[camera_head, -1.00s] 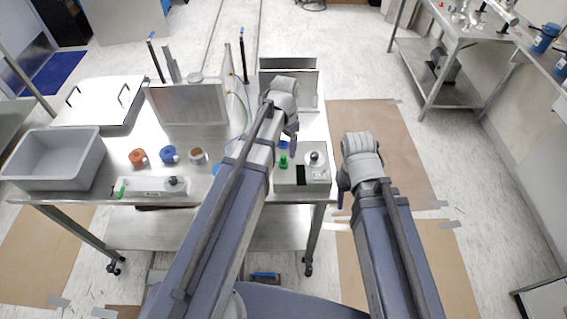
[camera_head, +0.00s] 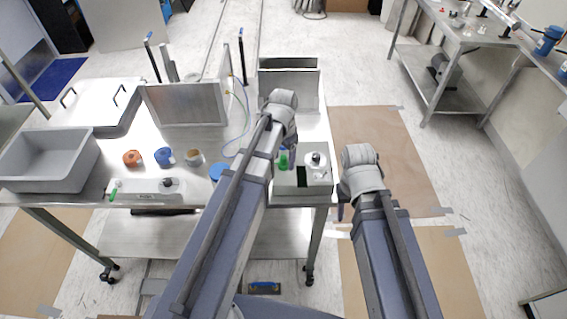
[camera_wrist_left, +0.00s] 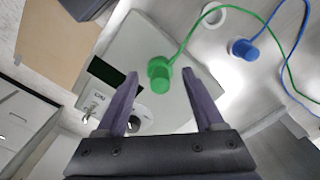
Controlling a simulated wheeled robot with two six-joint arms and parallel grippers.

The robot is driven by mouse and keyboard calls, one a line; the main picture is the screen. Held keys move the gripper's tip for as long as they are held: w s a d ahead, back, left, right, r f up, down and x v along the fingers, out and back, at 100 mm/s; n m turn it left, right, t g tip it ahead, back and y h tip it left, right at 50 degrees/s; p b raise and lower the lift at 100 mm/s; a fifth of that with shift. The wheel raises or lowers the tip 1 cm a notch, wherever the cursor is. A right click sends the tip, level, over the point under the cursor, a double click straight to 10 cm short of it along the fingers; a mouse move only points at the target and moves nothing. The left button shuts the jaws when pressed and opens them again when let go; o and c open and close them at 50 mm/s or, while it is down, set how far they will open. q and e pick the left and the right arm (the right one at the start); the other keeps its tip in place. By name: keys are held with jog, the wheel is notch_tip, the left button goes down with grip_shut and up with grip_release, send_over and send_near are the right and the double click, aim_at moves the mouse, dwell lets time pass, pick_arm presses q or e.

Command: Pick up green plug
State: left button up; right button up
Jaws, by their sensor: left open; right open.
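The green plug (camera_head: 283,159) is at the back left of a pale box (camera_head: 318,183) with a dark panel, on the right part of the metal table. In the left wrist view, the green plug (camera_wrist_left: 159,73) has a green cord and appears between my fingertips; contact is not visible. My left gripper (camera_wrist_left: 160,77) is open and empty, its fingers apart on either side of the plug in that view. In the head view my left gripper (camera_head: 288,147) is partly hidden by its wrist. My right gripper (camera_head: 342,204) is open, right of the table edge.
A blue plug (camera_wrist_left: 244,49) with a blue cord lies near the green one in the left wrist view. Orange (camera_head: 132,158) and blue (camera_head: 164,156) round items, a grey bin (camera_head: 48,160) and an upright metal panel (camera_head: 185,104) are on the table.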

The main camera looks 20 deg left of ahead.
aim_at(283, 156)
pick_arm(q)
grip_shut()
dwell(0.3)
jog(key=shift+r, duration=0.1)
notch_tip(283, 156, up, 10)
jog(key=p, duration=1)
jog(key=a, duration=1)
jog(key=shift+s+a, duration=0.25)
jog(key=shift+s, duration=0.2)
dwell(0.8)
dwell(0.3)
